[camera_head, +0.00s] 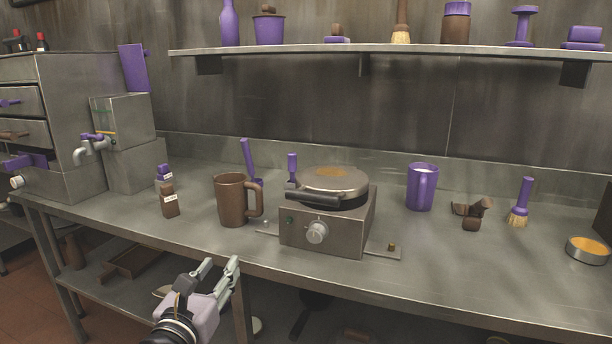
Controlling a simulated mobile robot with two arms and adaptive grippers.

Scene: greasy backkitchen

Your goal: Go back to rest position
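My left gripper (221,266) is in the lower middle-left of the head view, in front of the counter's front edge. Its two fingers are apart with a narrow gap between them, and nothing is held in it. It points up and to the right, toward the counter. It is apart from the brown mug (231,200) and the waffle iron (325,212) behind it. My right gripper does not show.
The metal counter (440,262) also carries a purple mug (421,187), a brush (521,203), brown pieces (470,213), a round tin (587,250) and two small bottles (169,199). A wall shelf (380,48) runs above. Metal drawers (20,101) stand left.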

